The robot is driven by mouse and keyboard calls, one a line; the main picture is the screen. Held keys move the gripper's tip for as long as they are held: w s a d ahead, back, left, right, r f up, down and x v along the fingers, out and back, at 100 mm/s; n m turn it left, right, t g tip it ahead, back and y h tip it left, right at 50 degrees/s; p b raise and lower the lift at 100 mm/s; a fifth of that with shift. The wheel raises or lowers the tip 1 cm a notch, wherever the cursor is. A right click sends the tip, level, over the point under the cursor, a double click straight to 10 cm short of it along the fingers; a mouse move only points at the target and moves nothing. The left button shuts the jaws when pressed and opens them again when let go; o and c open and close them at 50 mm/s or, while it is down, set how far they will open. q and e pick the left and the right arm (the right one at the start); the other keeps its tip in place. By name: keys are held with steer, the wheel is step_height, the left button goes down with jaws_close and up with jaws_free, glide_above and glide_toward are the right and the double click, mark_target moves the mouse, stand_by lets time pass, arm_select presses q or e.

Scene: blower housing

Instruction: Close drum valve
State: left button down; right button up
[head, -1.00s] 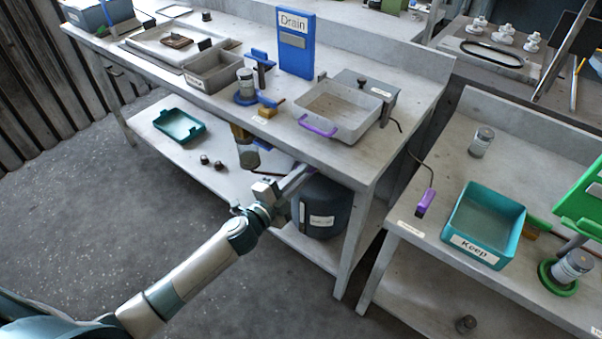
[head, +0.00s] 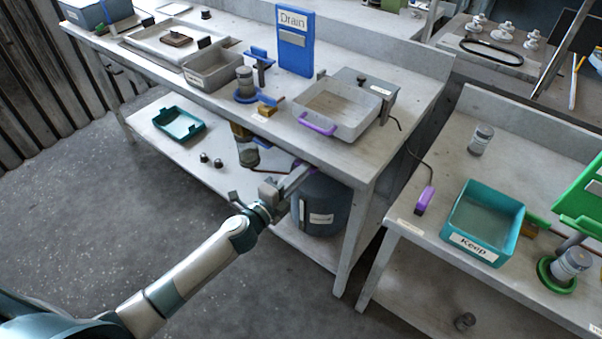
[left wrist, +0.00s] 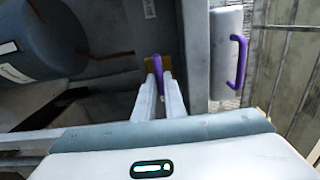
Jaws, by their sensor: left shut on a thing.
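The dark blue-grey drum (head: 322,205) with a white label stands on the lower shelf under the main bench. It also shows at the upper left of the left wrist view (left wrist: 45,42). My left gripper (head: 298,174) is under the bench's front edge, beside the drum's upper part. In the left wrist view, its two fingers (left wrist: 159,88) are closed on a purple valve handle (left wrist: 158,66). A brass-coloured part (left wrist: 152,62) shows behind the handle. The valve is mostly hidden by the bench and gripper in the head view. My right gripper is out of view.
The bench top edge overhangs my left gripper, and a bench leg (head: 352,240) stands right of the drum. A purple-handled grey tray (head: 345,125) sits above. A teal tray (head: 180,124) lies on the lower shelf. Open floor lies in front.

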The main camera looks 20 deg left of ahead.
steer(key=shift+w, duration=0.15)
arm_select(q)
steer(key=c, duration=1.8)
jaws_free()
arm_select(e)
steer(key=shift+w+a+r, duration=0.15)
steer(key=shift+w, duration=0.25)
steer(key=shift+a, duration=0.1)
arm_select(q)
steer(key=shift+b+v, duration=1.7)
steer(key=shift+v, duration=7)
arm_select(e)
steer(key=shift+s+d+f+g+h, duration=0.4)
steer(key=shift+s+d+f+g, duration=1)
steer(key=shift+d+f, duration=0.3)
arm_select(q)
steer(key=shift+d, duration=0.1)
